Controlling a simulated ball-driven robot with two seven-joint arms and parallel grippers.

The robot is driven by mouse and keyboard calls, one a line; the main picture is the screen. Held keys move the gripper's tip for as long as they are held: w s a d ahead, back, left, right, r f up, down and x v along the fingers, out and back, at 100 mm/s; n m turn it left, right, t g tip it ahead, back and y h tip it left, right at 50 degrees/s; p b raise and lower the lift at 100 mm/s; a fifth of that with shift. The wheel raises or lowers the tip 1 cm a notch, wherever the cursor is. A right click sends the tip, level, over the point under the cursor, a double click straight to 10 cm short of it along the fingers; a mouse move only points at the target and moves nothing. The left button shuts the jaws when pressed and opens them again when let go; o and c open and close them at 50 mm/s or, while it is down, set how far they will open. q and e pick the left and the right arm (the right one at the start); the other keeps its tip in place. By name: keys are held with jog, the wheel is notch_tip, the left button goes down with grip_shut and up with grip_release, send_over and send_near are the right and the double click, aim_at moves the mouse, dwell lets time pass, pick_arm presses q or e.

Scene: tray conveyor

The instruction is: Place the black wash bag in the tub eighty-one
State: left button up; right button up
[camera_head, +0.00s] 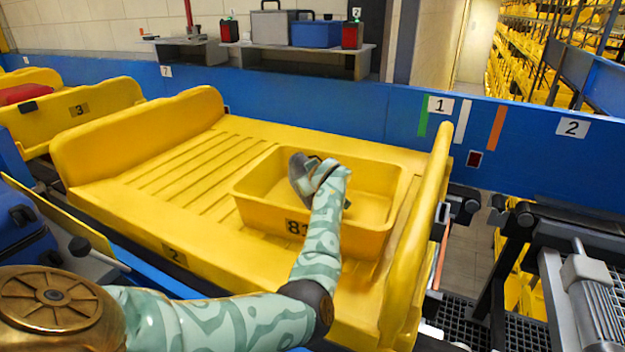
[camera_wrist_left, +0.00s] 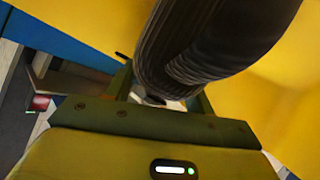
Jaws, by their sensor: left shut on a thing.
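The yellow tub eighty-one (camera_head: 262,206), with its number partly covered by my arm, sits on the wide yellow tray (camera_head: 130,212) marked 2. My left arm reaches over the tub's front wall. My left gripper (camera_head: 318,180) is shut on the black wash bag (camera_head: 299,174), which shows dark grey over the tub's opening, towards its left side. I cannot tell whether the bag touches the tub's floor. In the left wrist view the bag (camera_wrist_left: 205,45) is dark and ridged between the fingers (camera_wrist_left: 160,100). My right gripper is not in view.
Another yellow tray (camera_head: 105,98), marked 3, stands at the left with a red item on it. A blue wall (camera_head: 400,120) runs behind the trays. A blue suitcase (camera_head: 25,235) is at the left edge. The tray's left half is empty.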

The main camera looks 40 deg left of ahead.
pick_arm(q)
jog(key=o, duration=1.4)
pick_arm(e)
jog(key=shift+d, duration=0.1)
pick_arm(q)
jog(key=shift+s+d+r, duration=0.1)
jog(key=shift+d+r, duration=0.05)
jog(key=shift+d, duration=0.05)
jog(key=p+v, duration=0.4)
jog(key=v, duration=0.7)
jog(key=shift+s+d+r, duration=0.1)
jog(key=shift+s+d, duration=0.1)
jog(key=shift+s, duration=0.05)
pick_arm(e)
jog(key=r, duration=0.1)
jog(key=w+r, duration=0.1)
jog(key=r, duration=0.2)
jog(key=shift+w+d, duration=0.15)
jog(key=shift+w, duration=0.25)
